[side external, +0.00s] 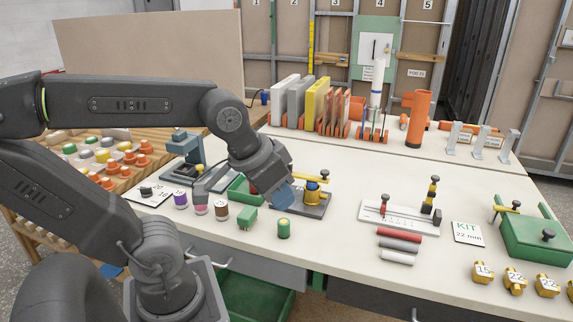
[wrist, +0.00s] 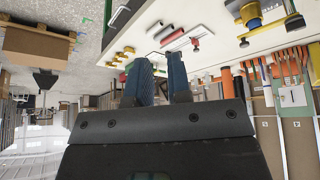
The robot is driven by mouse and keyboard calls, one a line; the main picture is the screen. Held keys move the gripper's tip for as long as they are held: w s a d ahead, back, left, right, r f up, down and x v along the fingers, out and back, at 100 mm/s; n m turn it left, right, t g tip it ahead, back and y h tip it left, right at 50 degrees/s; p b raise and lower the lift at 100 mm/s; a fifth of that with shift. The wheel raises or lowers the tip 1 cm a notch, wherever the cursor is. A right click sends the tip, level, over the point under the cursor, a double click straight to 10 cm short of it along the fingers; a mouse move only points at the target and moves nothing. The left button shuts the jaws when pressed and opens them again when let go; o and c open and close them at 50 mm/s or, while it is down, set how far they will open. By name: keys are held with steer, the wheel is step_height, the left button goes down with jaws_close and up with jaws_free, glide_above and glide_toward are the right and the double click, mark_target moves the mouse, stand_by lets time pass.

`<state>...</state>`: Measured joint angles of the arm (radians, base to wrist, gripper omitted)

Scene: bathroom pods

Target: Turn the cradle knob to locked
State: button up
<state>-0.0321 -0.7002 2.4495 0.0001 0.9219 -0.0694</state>
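No label marks which knob is the cradle's. A yellow-armed fixture (side external: 313,193) on a dark base stands near the table's middle and carries a small black knob (side external: 325,174). What looks like the same fixture (wrist: 250,16) and knob (wrist: 294,22) show at the top right of the wrist view. A green cradle-like block (side external: 535,238) at the right also has a yellow arm and a black knob (side external: 548,235). My gripper (side external: 283,199) is beside the yellow-armed fixture, overlapping its left side in the side view. In the wrist view its blue fingers (wrist: 160,72) are apart with nothing between them.
A white rail fixture (side external: 400,216) with upright posts stands right of the yellow-armed one. Red, grey and white rods (side external: 398,246) lie before it. Orange racks and a tube (side external: 418,118) fill the back.

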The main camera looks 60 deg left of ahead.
steer(key=o, duration=0.4)
steer(key=w+a+r+n, duration=0.1)
steer(key=w+a+n, duration=0.1)
steer(key=w+a+r+n+g, duration=0.1)
steer(key=w+a+n, duration=0.1)
steer(key=w+n, duration=0.1)
steer(key=w+a+r+n, duration=0.1)
steer(key=w+a+n, duration=0.1)
steer(key=w+a, duration=0.1)
steer(key=shift+r+n+g+y, duration=0.25)
steer(key=shift+n+g+y, duration=0.05)
steer(key=shift+g+y, duration=0.1)
steer(key=w+a+f+n+g, duration=0.1)
steer(key=w+a+f+n, duration=0.15)
steer(key=a+n, duration=0.5)
steer(key=w+a+f+n+g+h, duration=0.1)
steer(key=w+a+n, duration=0.3)
steer(key=a, duration=0.6)
steer(key=w+a+f+n+g, duration=0.1)
steer(key=w+a+n+g, duration=0.1)
steer(key=a+n, duration=0.6)
steer(key=shift+m, duration=0.65)
steer(key=f, duration=1.3)
steer(key=shift+w+a, duration=0.1)
steer(key=shift+a, duration=0.25)
steer(key=shift+c, duration=0.2)
jaws_close()
